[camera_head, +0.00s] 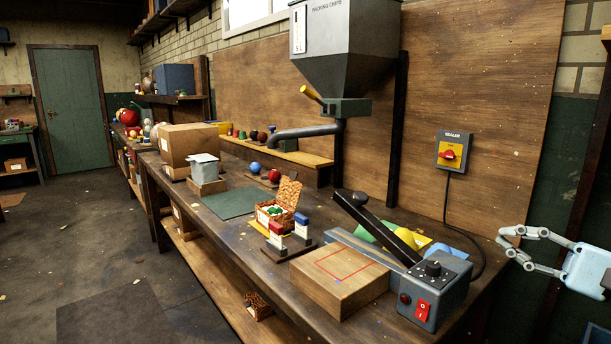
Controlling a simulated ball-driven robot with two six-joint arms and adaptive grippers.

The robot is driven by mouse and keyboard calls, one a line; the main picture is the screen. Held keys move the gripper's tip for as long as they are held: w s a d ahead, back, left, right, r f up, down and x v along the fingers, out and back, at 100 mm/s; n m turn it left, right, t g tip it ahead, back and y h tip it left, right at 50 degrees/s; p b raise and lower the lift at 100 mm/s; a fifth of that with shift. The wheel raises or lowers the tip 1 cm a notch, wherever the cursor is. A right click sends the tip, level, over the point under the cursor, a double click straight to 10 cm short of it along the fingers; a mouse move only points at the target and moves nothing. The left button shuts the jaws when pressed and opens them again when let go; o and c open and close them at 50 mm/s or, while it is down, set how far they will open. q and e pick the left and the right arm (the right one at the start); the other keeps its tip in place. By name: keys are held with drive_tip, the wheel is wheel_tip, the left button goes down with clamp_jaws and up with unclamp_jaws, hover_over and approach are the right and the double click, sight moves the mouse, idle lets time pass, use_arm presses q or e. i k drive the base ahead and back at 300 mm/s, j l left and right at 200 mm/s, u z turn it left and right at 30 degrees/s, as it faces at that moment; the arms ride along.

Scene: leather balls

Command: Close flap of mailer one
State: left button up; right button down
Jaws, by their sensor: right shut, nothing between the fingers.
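A small brown speckled box (268,214) with a raised lid or flap (289,193) stands open on the workbench, with white and green contents showing. It may be mailer one, but I see no label that confirms it. Flat green (372,232), yellow (414,239) and blue (446,252) pieces lie behind the sealer, partly hidden by its arm; I cannot tell whether they are mailers. My left gripper is out of view.
The sealer (433,290) with its raised black arm (378,228) and a wooden block (338,278) with a red outline fill the bench's near end. A hopper (345,45) hangs above.

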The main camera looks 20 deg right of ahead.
sight(289, 190)
drive_tip(key=i, duration=2)
